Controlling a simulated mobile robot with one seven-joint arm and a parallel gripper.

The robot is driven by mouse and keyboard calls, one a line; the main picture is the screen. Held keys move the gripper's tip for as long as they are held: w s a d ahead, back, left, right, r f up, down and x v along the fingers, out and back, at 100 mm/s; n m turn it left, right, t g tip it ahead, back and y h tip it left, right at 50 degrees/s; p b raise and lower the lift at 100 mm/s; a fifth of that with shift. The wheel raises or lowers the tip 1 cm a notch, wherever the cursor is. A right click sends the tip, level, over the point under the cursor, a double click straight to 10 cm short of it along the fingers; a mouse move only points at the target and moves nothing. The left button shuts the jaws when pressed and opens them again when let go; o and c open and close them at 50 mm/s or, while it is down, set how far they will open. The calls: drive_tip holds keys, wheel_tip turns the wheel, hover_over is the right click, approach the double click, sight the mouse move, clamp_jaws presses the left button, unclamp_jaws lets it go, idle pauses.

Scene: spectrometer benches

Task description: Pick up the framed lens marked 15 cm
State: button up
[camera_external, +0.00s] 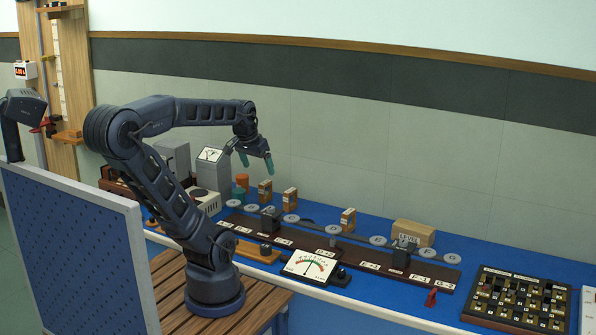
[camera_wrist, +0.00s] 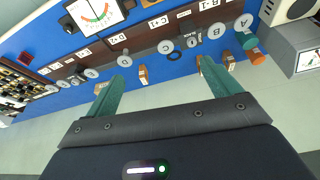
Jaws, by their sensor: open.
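Small upright wooden-framed pieces stand along the back of the blue bench: one at the left (camera_external: 265,191), one beside it (camera_external: 290,198) and one farther right (camera_external: 348,219). Similar pieces show in the wrist view, one between my fingers (camera_wrist: 143,75), one at the right fingertip (camera_wrist: 200,65) and one farther right (camera_wrist: 228,57). Their markings are too small to read, so I cannot tell which is the 15 cm lens. My gripper (camera_external: 256,162) is open and empty, above and behind the leftmost pieces. Its green fingers (camera_wrist: 165,75) point toward the bench.
Dark lettered racks (camera_external: 325,245) with several grey discs fill the bench middle. A labelled box (camera_external: 413,233) stands at the back right. Orange and green cylinders (camera_external: 241,181) stand left of the frames. A dial meter (camera_external: 308,265) is at the front. The wall runs close behind.

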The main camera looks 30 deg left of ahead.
drive_tip(key=w+d+f+m+g+h, duration=0.1)
drive_tip(key=w+d+m, duration=0.3)
drive_tip(key=w, duration=0.6)
drive_tip(key=m+g+h, duration=0.3)
drive_tip(key=m+g, duration=0.1)
drive_tip(key=m, duration=1)
hover_over(351, 227)
drive_tip(key=a, duration=0.5)
wheel_tip(351, 227, down, 23)
drive_tip(key=x, duration=0.7)
drive_tip(key=w+x, duration=0.1)
drive_tip(key=x, duration=0.2)
drive_tip(key=shift+d+f, duration=0.2)
drive_tip(key=shift+d, duration=0.05)
drive_tip(key=c, duration=1.1)
